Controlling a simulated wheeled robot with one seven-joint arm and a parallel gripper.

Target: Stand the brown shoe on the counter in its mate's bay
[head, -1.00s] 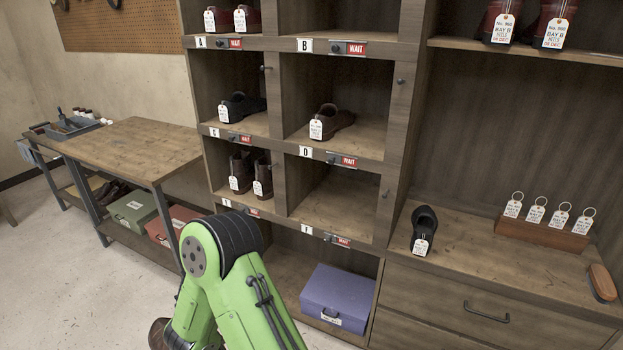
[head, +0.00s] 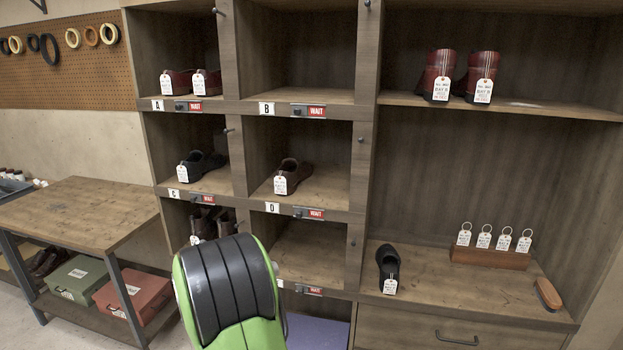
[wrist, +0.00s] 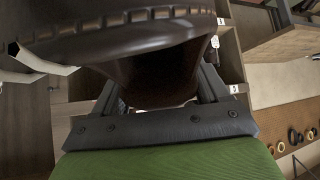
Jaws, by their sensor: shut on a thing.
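In the wrist view my gripper (wrist: 160,92) is shut on a dark brown shoe (wrist: 150,55), which fills the middle of the picture between the two fingers. A pale tag (wrist: 45,62) hangs at its left side. In the head view the gripper and held shoe are hidden; only my green arm shows. A single brown shoe (head: 290,174) with a white tag stands in bay D (head: 330,190), left of centre, with bare floor to its right. A black tagged shoe (head: 388,268) stands on the counter (head: 440,300).
Bay C holds a dark shoe (head: 198,163), bay A red shoes (head: 180,84), and bay B (head: 300,95) is empty. Boots (head: 205,220) stand below C. Dividers and bay edges surround D. A tag block (head: 490,258) and brush (head: 547,294) sit on the counter.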

